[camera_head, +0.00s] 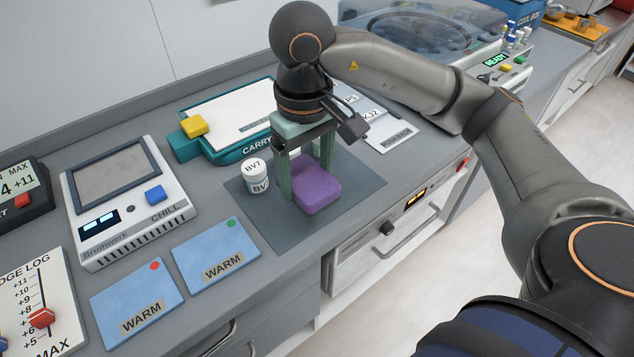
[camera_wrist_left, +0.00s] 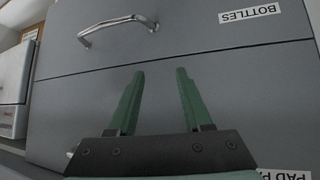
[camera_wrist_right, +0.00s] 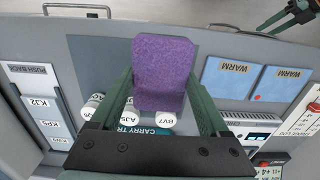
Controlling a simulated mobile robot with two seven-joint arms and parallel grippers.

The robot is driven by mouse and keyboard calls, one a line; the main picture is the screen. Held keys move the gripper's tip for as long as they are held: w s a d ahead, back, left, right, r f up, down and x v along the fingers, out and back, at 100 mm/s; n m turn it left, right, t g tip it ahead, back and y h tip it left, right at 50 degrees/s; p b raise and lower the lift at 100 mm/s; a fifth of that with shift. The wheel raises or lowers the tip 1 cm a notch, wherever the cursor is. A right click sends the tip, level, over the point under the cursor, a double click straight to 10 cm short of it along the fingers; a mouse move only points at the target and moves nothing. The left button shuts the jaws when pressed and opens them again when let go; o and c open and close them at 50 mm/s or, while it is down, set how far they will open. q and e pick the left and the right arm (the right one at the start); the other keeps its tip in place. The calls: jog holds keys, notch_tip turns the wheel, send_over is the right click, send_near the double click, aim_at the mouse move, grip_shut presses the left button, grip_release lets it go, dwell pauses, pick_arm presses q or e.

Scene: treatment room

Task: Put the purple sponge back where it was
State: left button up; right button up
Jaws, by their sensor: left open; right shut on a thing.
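The purple sponge (camera_head: 318,195) is between the green fingers of my right gripper (camera_head: 307,182), which is shut on it. It is over the dark grey mat (camera_head: 268,218) on the counter; I cannot tell whether it touches the mat. The right wrist view shows the sponge (camera_wrist_right: 165,72) gripped, with its far end sticking out past the fingers. My left gripper (camera_wrist_left: 160,76) is open and empty in the left wrist view, in front of grey drawers.
A white bottle marked BV7 (camera_head: 257,178) stands just left of the sponge. More bottles (camera_wrist_right: 130,108) show beside it in the right wrist view. Two blue WARM pads (camera_head: 217,252) (camera_head: 138,300), a CHILL device (camera_head: 125,200) and a teal carry tray (camera_head: 222,150) surround the mat.

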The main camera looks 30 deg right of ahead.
aim_at(316, 172)
jog(key=w+d+f, duration=0.2)
jog(key=f, duration=0.1)
jog(key=w+d+f, duration=0.1)
jog(key=d+f, duration=0.1)
jog(key=shift+w, duration=0.2)
jog(key=shift+w+d+f, duration=0.25)
jog(key=shift+d+f, duration=0.05)
jog(key=shift+f, duration=0.3)
notch_tip(316, 172, down, 3)
jog(key=shift+w+d+f, duration=0.15)
jog(key=shift+f, duration=0.05)
jog(key=shift+f, duration=0.1)
jog(key=shift+f, duration=0.15)
jog(key=o, duration=1)
jog(key=shift+o, duration=0.2)
